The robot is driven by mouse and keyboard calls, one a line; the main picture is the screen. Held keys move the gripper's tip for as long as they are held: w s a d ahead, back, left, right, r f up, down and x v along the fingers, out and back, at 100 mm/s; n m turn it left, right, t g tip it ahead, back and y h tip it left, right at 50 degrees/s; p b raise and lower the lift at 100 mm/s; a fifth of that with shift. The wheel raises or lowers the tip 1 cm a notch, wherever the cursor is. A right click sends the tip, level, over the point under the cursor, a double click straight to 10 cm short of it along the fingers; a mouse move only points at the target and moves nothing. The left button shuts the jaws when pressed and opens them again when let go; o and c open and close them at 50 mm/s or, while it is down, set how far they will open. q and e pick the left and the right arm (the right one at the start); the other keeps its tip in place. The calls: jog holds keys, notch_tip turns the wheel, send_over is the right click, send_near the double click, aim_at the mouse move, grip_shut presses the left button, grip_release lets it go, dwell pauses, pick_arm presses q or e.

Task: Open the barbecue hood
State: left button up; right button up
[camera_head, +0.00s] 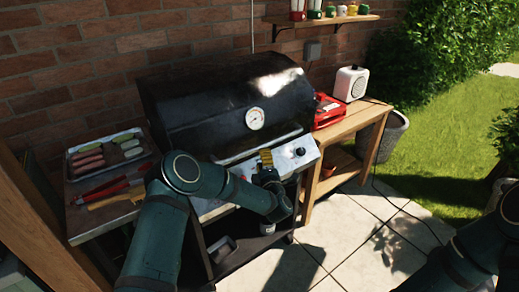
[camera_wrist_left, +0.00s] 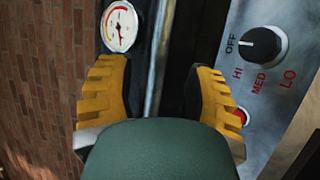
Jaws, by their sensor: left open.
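The black barbecue hood (camera_head: 220,100) is down, with a round dial gauge (camera_head: 255,118) on its front. The gauge also shows in the left wrist view (camera_wrist_left: 119,26), at the upper left. My left gripper (camera_head: 266,160) is in front of the hood's lower edge, near the control panel. In the left wrist view its two yellow-padded fingers (camera_wrist_left: 155,95) are apart. A shiny metal bar (camera_wrist_left: 160,55), seemingly the hood's handle, runs through the gap between them; I cannot tell whether either finger touches it. My right gripper is out of view.
The control panel (camera_wrist_left: 255,95) with a black knob (camera_wrist_left: 262,46) is close beside the right finger. A tray of food (camera_head: 105,152) and red-handled tools (camera_head: 115,188) lie on the left side shelf. A red case (camera_head: 327,112) and white radio (camera_head: 350,83) stand on the wooden table (camera_head: 350,122).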

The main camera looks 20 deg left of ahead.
aim_at(260, 145)
pick_arm(q)
jog(key=x, duration=0.6)
jog(key=shift+r, duration=0.1)
grip_shut()
